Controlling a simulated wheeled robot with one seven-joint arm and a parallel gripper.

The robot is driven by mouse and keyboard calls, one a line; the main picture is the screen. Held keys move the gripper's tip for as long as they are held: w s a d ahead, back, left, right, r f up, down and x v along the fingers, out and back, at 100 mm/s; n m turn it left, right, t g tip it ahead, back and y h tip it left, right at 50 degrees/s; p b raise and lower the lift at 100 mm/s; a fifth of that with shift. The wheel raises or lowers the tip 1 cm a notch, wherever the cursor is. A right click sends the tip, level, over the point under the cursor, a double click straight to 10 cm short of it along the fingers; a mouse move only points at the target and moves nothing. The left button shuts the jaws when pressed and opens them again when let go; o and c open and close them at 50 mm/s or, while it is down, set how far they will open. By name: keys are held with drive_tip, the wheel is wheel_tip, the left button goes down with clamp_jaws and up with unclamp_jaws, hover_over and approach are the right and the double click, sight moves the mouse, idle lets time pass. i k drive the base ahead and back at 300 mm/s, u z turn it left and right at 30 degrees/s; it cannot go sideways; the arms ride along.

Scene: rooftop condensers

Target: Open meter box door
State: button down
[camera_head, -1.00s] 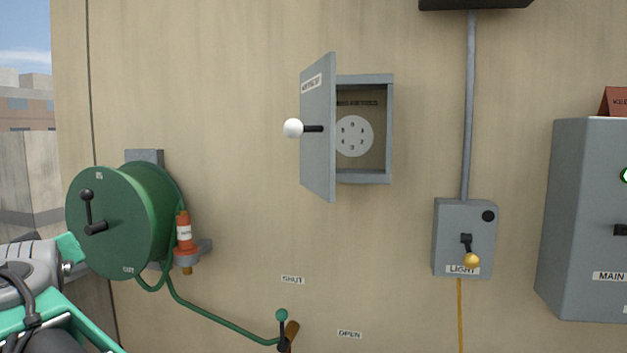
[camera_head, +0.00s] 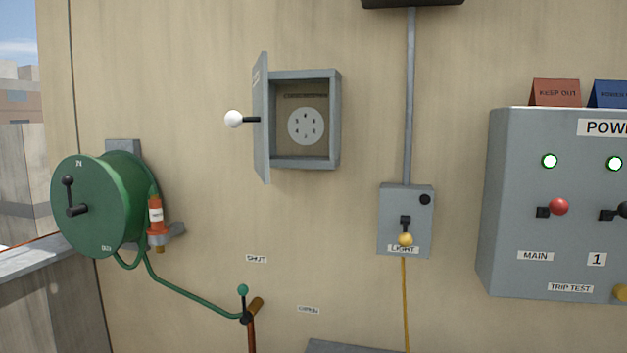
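The grey meter box (camera_head: 335,120) is fixed to the beige wall, left of the picture's middle. Its door (camera_head: 262,118) is hinged on the left side and stands wide open, swung out from the wall and seen almost edge-on. A white ball knob (camera_head: 233,119) on a black stem sticks out from the door to the left. Inside the box a round pale dial (camera_head: 306,126) with figures shows plainly. My gripper is out of view.
A green hose reel (camera_head: 95,205) with an orange nozzle (camera_head: 156,222) is at the left. A valve lever (camera_head: 243,292) is below the box. A light switch box (camera_head: 405,222) and a large power panel (camera_head: 560,200) are to the right. The wall around the door is clear.

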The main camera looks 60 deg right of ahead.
sight(260, 119)
drive_tip(key=z, duration=1.55)
drive_tip(key=k, duration=0.9)
drive_tip(key=u, duration=0.95)
drive_tip(key=i, duration=0.5)
